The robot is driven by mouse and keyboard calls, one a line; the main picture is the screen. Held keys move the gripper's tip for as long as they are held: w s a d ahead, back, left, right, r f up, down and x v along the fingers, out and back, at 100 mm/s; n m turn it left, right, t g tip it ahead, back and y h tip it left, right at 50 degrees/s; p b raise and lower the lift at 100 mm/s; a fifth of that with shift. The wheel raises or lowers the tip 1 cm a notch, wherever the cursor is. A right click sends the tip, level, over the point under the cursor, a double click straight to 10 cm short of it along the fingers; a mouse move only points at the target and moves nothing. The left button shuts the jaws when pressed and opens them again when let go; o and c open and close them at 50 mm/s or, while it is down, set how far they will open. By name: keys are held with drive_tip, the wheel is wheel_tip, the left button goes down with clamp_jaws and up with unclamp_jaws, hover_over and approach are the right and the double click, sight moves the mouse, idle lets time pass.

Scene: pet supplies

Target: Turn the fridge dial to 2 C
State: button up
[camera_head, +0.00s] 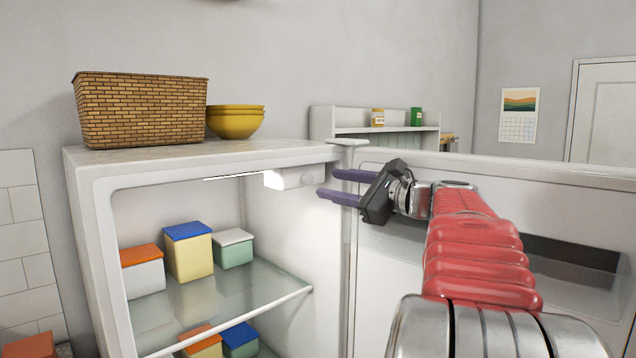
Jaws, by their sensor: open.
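The open fridge (87,200) stands left of centre. A small white control housing (290,179) is fixed under its ceiling at the right inner wall. A faint rounded shape on the housing may be the dial; its marks and setting are too small to read. My gripper (327,184) is open and empty, with two purple fingers pointing left. The fingertips are just right of the housing in the picture, with a small gap between. I cannot tell the distance in depth.
The open fridge door (400,265) spreads right, behind my arm. Lidded boxes, including a yellow one (189,256), stand on the glass shelf (255,290). A wicker basket (140,115) and yellow bowls (235,124) sit on top. Space below the housing is clear.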

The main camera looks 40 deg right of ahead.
sight(310, 180)
drive_tip(key=w, duration=0.6)
drive_tip(key=shift+a, duration=0.35)
drive_tip(key=shift+s, duration=0.1)
drive_tip(key=shift+c, duration=0.5)
clamp_jaws()
